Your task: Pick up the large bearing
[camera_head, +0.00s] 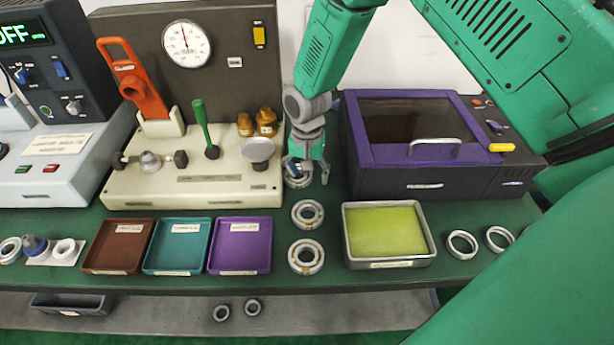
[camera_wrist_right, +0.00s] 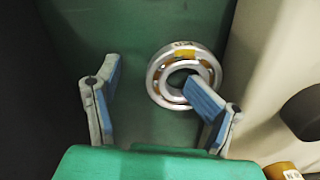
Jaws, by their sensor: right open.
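Three bearing rings lie in a column on the green bench. The far bearing (camera_head: 298,181) is partly hidden under my right gripper (camera_head: 308,173). The middle bearing (camera_head: 307,214) and the near bearing (camera_head: 306,256) lie in front of it, apart from the gripper; the near one looks largest in the picture. In the right wrist view, a metal bearing with an orange-brown cage (camera_wrist_right: 158,76) lies between and beyond the open fingers of my right gripper (camera_wrist_right: 152,76). The right-hand finger overlaps its hole and rim; I cannot tell whether it touches. My left gripper is out of view.
A beige test fixture (camera_head: 225,190) with a gauge stands left of the gripper, and a purple-framed machine (camera_head: 365,165) right. Brown (camera_head: 112,268), teal (camera_head: 172,268) and purple trays (camera_head: 235,265) stand in front. A metal tray (camera_head: 395,264) holds a yellow-green pad. Rings (camera_head: 454,250) lie right.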

